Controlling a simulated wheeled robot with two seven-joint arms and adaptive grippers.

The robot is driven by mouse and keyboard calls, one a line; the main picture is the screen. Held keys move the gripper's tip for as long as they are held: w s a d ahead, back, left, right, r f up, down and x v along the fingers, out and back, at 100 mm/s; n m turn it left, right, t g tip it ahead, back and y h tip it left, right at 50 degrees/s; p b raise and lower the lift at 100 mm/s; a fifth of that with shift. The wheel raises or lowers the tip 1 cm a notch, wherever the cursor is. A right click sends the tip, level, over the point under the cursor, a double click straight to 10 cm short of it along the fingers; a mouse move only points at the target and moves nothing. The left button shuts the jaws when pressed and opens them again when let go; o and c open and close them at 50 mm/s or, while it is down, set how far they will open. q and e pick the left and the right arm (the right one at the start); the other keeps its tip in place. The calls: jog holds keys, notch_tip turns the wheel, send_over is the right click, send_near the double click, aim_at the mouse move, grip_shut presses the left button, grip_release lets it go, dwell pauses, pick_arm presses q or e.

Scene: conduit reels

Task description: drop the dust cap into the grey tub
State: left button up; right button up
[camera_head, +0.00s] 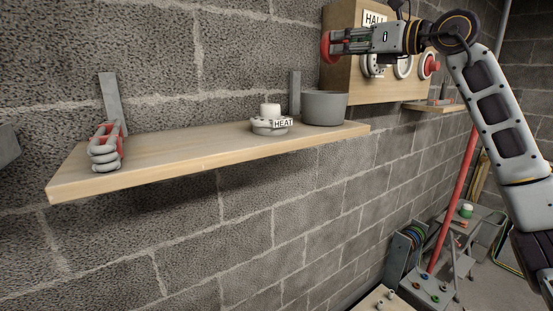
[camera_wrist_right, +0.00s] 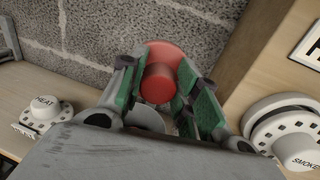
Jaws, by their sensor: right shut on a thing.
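The red dust cap (camera_head: 326,47) is held in the fingertips of my right gripper (camera_head: 345,42), beside the left edge of the wooden board. In the right wrist view the cap (camera_wrist_right: 163,72) sits between the green-padded fingers (camera_wrist_right: 172,88), which are closed on it. The grey tub (camera_head: 325,108) stands upright on the right end of the wooden shelf, below the gripper and cap. In the wrist view part of the tub's grey rim (camera_wrist_right: 146,117) shows behind the fingers; the rest is hidden. My left gripper is not in view.
A white HEAT detector (camera_head: 270,122) stands left of the tub on the shelf (camera_head: 190,158). The wooden board (camera_head: 342,82) carries white detectors, one with a red cap (camera_head: 432,65).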

jog(key=shift+f, duration=2.55)
jog(key=o, duration=0.9)
jog(key=shift+d, duration=0.1)
jog(key=shift+v, duration=6)
jog(key=shift+r, duration=0.1)
